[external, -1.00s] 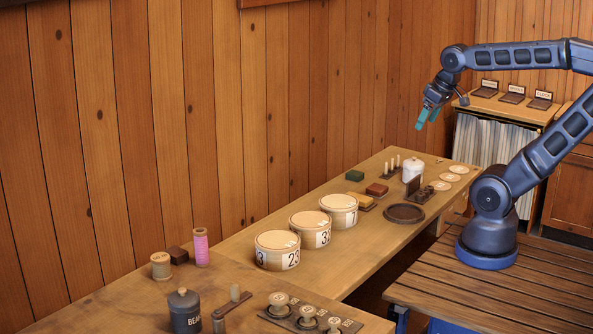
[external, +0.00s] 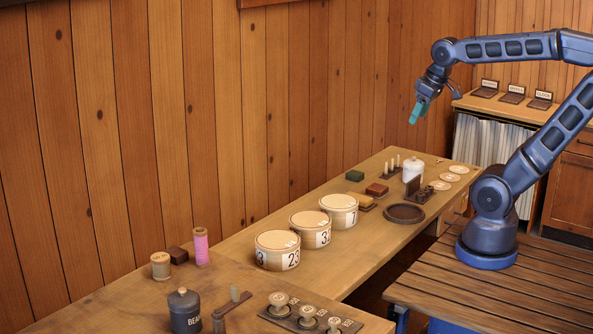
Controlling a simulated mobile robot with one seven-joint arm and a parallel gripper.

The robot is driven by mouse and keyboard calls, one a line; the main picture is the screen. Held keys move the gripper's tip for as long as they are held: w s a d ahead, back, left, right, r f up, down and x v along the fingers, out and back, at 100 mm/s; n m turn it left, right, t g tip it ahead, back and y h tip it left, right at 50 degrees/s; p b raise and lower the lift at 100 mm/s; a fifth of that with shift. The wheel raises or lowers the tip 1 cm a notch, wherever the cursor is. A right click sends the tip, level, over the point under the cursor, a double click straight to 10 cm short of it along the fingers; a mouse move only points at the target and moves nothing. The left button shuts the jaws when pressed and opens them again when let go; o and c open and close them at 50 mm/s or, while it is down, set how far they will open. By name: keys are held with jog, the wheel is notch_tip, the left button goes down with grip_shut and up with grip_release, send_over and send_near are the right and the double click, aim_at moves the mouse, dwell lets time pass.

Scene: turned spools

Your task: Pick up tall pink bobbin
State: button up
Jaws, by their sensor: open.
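The tall pink bobbin (external: 201,247) stands upright at the left of the near table, close to the wooden wall. It has pink thread and pale ends. My gripper (external: 416,113) has teal fingers and hangs in the air above the far end of the long table, well to the right of the bobbin and apart from it. It is open, with nothing seen between its fingers.
A dark canister (external: 184,312) is in front. Several round numbered boxes, including the nearest one (external: 277,251), line the table between bobbin and gripper. A dark round tray (external: 404,213) lies further back.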

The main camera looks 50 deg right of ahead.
jog(key=w+a+r+n+g, duration=0.1)
jog(key=w+a+n, duration=0.4)
jog(key=w+a, duration=0.7)
jog(key=w+a+r+n+g, duration=0.1)
jog(key=w+a+n, duration=0.4)
jog(key=w+a, duration=0.7)
jog(key=n+g, duration=0.2)
jog(key=n, duration=0.7)
send_near(200, 241)
jog(key=w+d, duration=0.1)
jog(key=w, duration=0.1)
jog(key=shift+s+d+f, duration=0.1)
jog(key=shift+f, duration=2.7)
jog(key=shift+s+d+f, duration=0.1)
jog(key=shift+f, duration=2.7)
jog(key=c, duration=1.1)
jog(key=shift+o, duration=0.2)
jog(key=shift+r, duration=0.1)
